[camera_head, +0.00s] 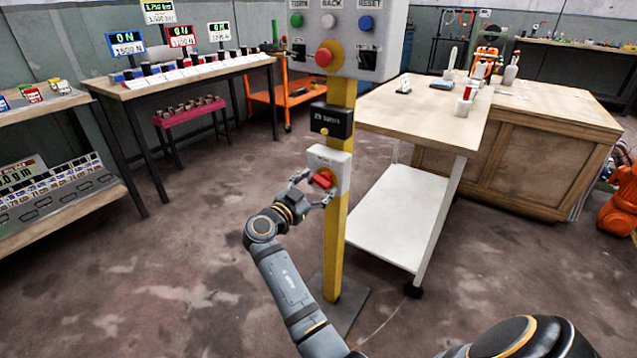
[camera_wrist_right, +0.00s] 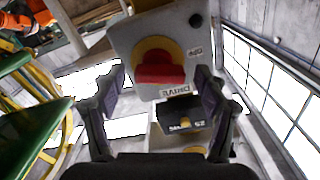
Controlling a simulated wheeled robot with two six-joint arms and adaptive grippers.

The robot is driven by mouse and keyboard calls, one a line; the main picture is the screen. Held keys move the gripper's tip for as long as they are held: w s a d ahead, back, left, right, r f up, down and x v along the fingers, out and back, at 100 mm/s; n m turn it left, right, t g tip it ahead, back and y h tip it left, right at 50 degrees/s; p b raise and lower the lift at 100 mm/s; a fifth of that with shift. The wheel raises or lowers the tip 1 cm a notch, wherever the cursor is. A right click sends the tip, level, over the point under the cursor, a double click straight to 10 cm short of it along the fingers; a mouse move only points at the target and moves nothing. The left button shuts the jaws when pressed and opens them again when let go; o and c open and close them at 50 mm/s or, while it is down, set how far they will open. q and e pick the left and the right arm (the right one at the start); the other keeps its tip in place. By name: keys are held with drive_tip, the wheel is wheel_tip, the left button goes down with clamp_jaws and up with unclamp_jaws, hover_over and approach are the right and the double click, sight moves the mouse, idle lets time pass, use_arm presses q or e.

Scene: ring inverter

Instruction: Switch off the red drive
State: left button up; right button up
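A pale box (camera_head: 338,161) with a red rotary knob (camera_head: 322,179) on a yellow surround is mounted on a yellow post. My right gripper (camera_head: 316,186) is in front of this knob, its fingers spread to either side. In the right wrist view the red knob (camera_wrist_right: 160,68) lies between the open fingers (camera_wrist_right: 160,82), with a gap on each side. Its handle looks level there. A display with a red frame (camera_head: 181,36) stands on the back left bench and reads ON. My left gripper is not in view.
A black box (camera_head: 331,120) with a yellow knob sits just above on the post. A grey control box (camera_head: 343,38) with several buttons tops it. Blue-framed (camera_head: 126,43) and white-framed (camera_head: 219,31) displays also read ON. A wooden-topped table (camera_head: 420,108) stands close on the right.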

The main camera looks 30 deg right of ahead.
drive_tip(key=c, duration=1.1)
drive_tip(key=n+b, duration=0.1)
drive_tip(key=n, duration=0.3)
drive_tip(key=shift+f, duration=0.1)
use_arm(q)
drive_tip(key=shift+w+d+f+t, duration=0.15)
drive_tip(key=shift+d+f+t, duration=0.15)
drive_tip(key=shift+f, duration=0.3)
use_arm(e)
drive_tip(key=o, duration=1.2)
